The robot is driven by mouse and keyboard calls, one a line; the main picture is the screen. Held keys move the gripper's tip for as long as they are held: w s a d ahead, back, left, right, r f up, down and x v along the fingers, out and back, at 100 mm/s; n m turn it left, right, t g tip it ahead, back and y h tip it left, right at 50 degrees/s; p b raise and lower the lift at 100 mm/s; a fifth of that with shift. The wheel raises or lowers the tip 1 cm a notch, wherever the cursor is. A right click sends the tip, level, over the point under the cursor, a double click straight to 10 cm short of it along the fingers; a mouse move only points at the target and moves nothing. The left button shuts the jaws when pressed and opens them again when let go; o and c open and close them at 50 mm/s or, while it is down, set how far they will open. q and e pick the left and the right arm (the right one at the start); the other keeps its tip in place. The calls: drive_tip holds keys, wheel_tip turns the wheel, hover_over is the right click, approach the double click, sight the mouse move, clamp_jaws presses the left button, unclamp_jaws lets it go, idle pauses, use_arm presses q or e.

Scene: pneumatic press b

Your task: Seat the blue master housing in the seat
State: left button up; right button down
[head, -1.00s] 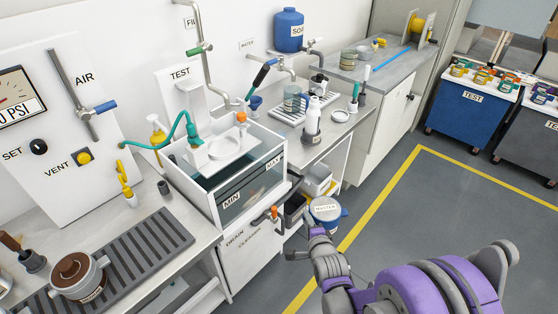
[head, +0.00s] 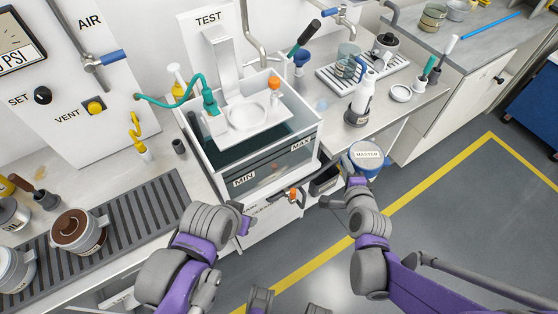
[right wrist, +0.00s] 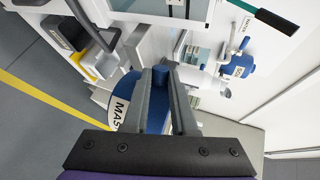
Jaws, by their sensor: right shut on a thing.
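The blue master housing (head: 354,164), with a white MASTER label and a pale lid, is beside the tank's right side in the head view. In the right wrist view, my right gripper (right wrist: 161,90) is shut on a blue upright part of the housing (right wrist: 122,90). My right gripper (head: 345,190) shows just below the housing in the head view. A white round ring (head: 247,128), apparently the seat, is on the white stand over the tank. My left gripper (head: 241,216) is in front of the tank, apart from the housing; its jaw opening is unclear.
The clear-walled water tank (head: 240,180) has raised rims. A teal hose (head: 165,104) runs to the stand. An orange-handled drain valve (head: 292,194) sticks out between my grippers. A white bottle (head: 362,98) and drying rack (head: 345,72) stand right of the tank.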

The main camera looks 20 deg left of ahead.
drive_tip(key=s+a+r+n+g+y+p, duration=0.1)
drive_tip(key=s+a+r+n+y, duration=0.2)
drive_tip(key=s+a+r, duration=0.2)
drive_tip(key=s+a+r+n+g+y+p, duration=0.2)
drive_tip(key=s+a+r, duration=0.4)
drive_tip(key=a, duration=0.5)
drive_tip(key=s+n, duration=0.1)
drive_tip(key=s, duration=0.1)
drive_tip(key=shift+s+g+y, duration=0.3)
drive_tip(key=shift+y, duration=0.1)
drive_tip(key=shift+w+a+f+b, duration=0.2)
drive_tip(key=shift+w+a+b, duration=0.5)
drive_tip(key=shift+w+a, duration=2.1)
drive_tip(key=shift+w+a+f+b, duration=0.2)
drive_tip(key=shift+w+a+b, duration=0.5)
drive_tip(key=shift+w+a, duration=2.15)
drive_tip(key=shift+w+a+f+b, duration=0.2)
drive_tip(key=shift+w+a+b, duration=0.5)
drive_tip(key=shift+w+a, duration=2.1)
drive_tip(key=shift+s+a, duration=0.6)
drive_tip(key=shift+s, duration=0.05)
drive_tip(key=shift+f+b, duration=0.75)
drive_tip(key=shift+f, duration=0.35)
